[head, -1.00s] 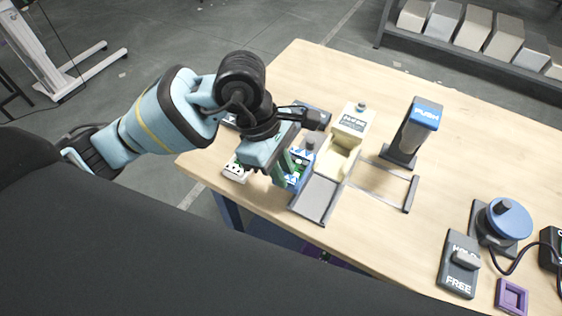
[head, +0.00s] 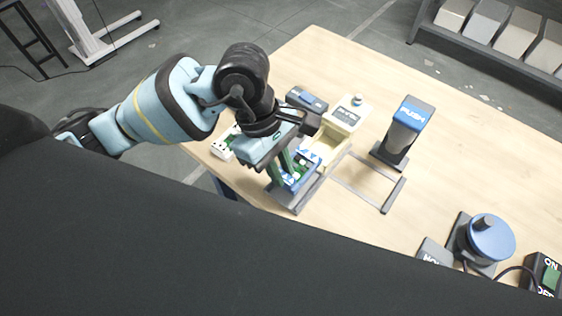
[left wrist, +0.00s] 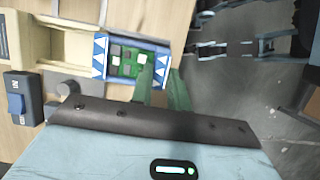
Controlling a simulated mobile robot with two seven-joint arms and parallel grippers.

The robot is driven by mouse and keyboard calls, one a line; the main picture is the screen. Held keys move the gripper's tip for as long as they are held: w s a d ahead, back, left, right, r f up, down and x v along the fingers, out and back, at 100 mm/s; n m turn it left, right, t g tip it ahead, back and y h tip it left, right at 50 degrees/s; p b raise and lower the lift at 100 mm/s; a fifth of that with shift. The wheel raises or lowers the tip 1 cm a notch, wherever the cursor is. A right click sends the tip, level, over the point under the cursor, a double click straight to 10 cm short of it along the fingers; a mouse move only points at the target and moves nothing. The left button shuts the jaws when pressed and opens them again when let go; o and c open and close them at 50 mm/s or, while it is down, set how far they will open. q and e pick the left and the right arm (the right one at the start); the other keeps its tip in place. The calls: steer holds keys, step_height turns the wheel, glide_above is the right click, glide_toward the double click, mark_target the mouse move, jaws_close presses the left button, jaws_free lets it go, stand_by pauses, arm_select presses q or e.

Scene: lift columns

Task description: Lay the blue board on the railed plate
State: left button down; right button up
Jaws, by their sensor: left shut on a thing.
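The blue board (head: 308,158) has a green face with chips and blue-and-white triangle edges. It also shows in the left wrist view (left wrist: 124,62). My left gripper (head: 284,177) is shut on its near end; its green fingers (left wrist: 162,80) show at the board's right end in the wrist view. The railed plate (head: 294,196) is grey, at the table's near edge. The board appears over the plate and covers much of it; I cannot tell whether they touch. My right gripper is not in view.
A cream block with a tray (head: 345,115) adjoins the plate's far end. Close by are a dark blue-button box (head: 307,99), a white block (head: 224,145), a PUSH post (head: 404,130) and a flat grey frame (head: 391,195). A blue knob (head: 491,240) stands at right.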

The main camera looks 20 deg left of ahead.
arm_select(q)
steer(key=shift+s+f, duration=0.1)
steer(key=shift+f, duration=0.1)
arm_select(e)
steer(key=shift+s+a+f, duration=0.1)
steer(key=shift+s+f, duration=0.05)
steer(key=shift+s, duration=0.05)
